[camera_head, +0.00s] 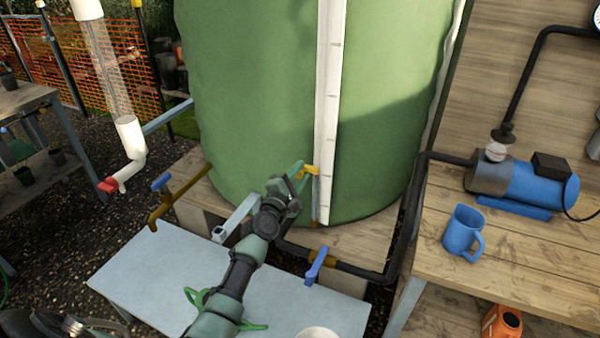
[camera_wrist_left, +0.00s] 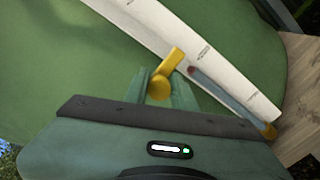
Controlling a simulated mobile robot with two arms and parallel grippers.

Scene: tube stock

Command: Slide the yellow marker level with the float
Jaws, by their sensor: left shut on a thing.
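The yellow marker (camera_head: 311,170) sits at the white gauge board (camera_head: 328,90) on the green tank, low down; in the left wrist view its round knob (camera_wrist_left: 159,88) and its pointer across the board's edge show. My left gripper (camera_head: 298,172) is shut on the marker's knob. In the left wrist view the small red float (camera_wrist_left: 191,70) stands at the top of the blue-grey column in the sight tube (camera_wrist_left: 225,98). The marker's pointer is beside the tube, slightly above the float. The float is too small to make out in the head view. My right gripper is not in view.
A pale table (camera_head: 150,275) lies below my left arm. A brown tap (camera_head: 165,208) with a blue lever and a black pipe (camera_head: 400,240) with a blue-handled valve (camera_head: 316,265) are near the tank's base. A blue mug (camera_head: 461,232) and blue pump (camera_head: 530,187) stand right.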

